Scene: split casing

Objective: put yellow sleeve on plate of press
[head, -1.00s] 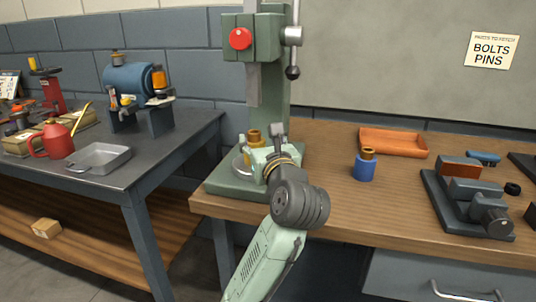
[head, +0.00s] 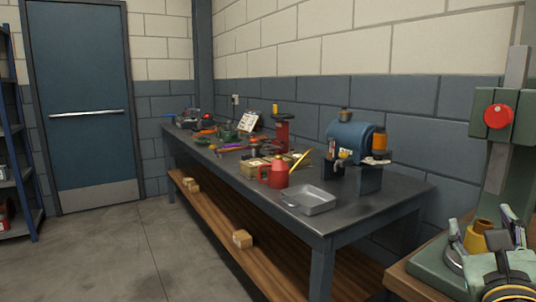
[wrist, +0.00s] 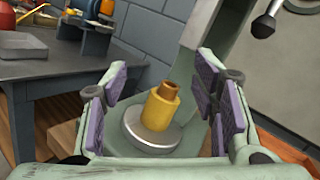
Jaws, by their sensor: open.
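The yellow sleeve (wrist: 157,112) stands upright on the round grey plate (wrist: 140,141) of the press, with a narrower brown-orange piece (wrist: 170,88) showing at its top. My gripper (wrist: 160,82) is open, with a purple-padded finger on either side of the sleeve and gaps between pads and sleeve. In the head view, the sleeve (head: 477,237) shows between my fingers at the right edge, and the plate is partly hidden. The green press (head: 497,165) with a red button rises behind it.
A dark metal table (head: 375,204) stands left of the press bench. It holds a grey tray (head: 316,200), a red can (head: 276,176) and a blue bench machine (head: 352,142). A small box (head: 242,239) sits on its lower shelf. The floor in front is clear.

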